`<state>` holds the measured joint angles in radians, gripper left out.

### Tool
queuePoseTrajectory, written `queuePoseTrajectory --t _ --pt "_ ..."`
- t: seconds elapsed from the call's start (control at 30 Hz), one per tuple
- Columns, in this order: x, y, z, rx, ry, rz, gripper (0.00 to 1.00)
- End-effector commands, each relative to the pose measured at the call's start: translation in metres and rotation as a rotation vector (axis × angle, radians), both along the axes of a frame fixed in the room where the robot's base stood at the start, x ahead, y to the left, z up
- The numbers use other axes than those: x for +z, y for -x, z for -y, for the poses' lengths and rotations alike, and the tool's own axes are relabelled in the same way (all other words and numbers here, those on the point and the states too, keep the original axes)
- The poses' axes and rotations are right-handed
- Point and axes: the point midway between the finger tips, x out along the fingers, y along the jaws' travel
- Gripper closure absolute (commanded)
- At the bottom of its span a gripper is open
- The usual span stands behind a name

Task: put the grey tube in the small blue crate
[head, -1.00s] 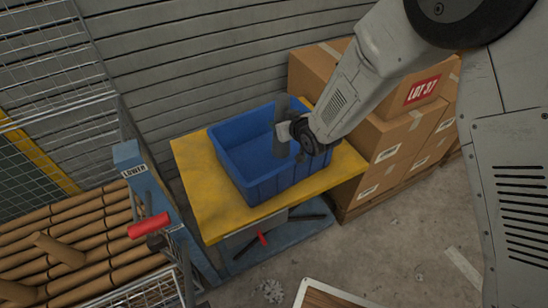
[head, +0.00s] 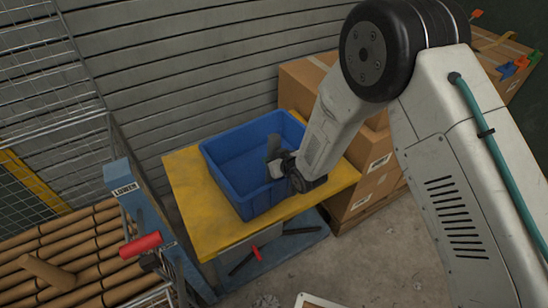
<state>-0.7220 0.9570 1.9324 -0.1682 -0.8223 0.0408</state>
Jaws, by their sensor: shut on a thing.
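The small blue crate (head: 226,183) stands open-topped on a yellow table. My gripper (head: 276,168) is at the right part of the crate's opening, coming in from the right. It is shut on the grey tube (head: 273,147), which stands roughly upright with its top end showing above the fingers. The tube's lower part is hidden behind the gripper and the crate's side, so I cannot tell whether it touches the crate floor. The visible crate floor is bare.
The yellow table (head: 193,200) has free room left of the crate. Cardboard boxes (head: 300,88) stand close behind and right. A blue post with a red handle (head: 141,245) and a rack of brown tubes (head: 70,245) are at left. A slatted wall is behind.

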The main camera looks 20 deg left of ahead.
Motion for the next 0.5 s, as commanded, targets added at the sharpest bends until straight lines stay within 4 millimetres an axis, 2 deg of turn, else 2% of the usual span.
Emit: queuePoseTrajectory --t 0.07,0.1,0.17,0.5 --pt "-0.0024 0.0001 0.0000 0.000 0.001 -0.001 0.78" --pt "-0.0026 0.0000 -0.0001 0.000 0.000 0.000 0.49" --pt "-0.0024 0.0001 0.0000 0.000 0.000 0.000 0.33" --pt "0.0011 0.0000 -0.0002 0.000 0.000 0.000 0.33"
